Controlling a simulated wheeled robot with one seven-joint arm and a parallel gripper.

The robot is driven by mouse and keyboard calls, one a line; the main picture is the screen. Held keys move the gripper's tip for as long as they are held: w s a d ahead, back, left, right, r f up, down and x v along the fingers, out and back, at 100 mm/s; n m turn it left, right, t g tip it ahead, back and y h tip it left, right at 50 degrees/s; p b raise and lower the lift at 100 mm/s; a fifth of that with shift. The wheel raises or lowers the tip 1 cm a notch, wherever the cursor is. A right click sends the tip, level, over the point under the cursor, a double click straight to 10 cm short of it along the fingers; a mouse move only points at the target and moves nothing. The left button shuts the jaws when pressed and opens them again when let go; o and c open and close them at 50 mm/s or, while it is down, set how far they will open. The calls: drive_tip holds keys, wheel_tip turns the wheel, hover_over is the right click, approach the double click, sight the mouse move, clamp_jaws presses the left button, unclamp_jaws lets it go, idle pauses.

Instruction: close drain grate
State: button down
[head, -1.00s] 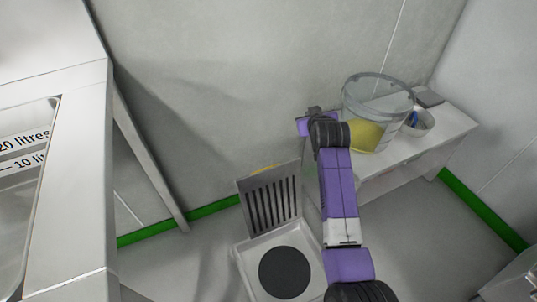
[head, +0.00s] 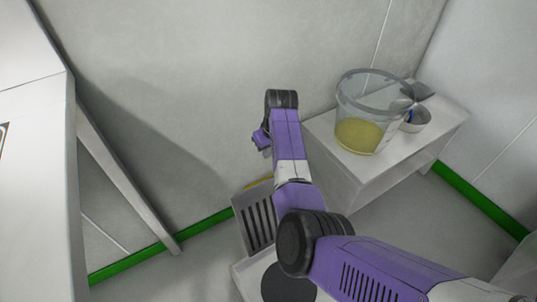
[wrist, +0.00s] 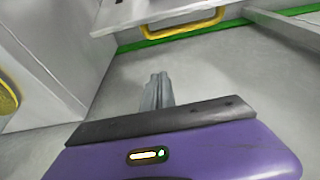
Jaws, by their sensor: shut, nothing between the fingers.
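The drain grate (head: 258,222) is a grey slotted plate. It stands raised, nearly upright, at the back edge of the pale square drain frame (head: 242,272) in the head view. A strip of yellow shows along its top. The dark round drain hole (head: 286,284) lies open in front of it, partly covered by my arm. My gripper (wrist: 157,88) is shut and empty in the wrist view, its fingers over bare grey floor. In the head view its fingers are not clear; my wrist is above and behind the raised grate, apart from it.
A white bench (head: 340,178) at the right holds a clear bucket (head: 366,112) with yellow contents and a small bowl (head: 415,120). A white cabinet (head: 40,190) stands at left. The wall is close behind the grate. A yellow handle (wrist: 182,32) shows in the wrist view.

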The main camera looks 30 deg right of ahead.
wheel_tip(320, 180, down, 7)
drive_tip(key=s+b, duration=0.2)
drive_tip(key=b, duration=0.1)
drive_tip(key=shift+r, duration=0.2)
idle(0.3)
drive_tip(key=shift+s, duration=0.1)
drive_tip(key=shift+s, duration=0.1)
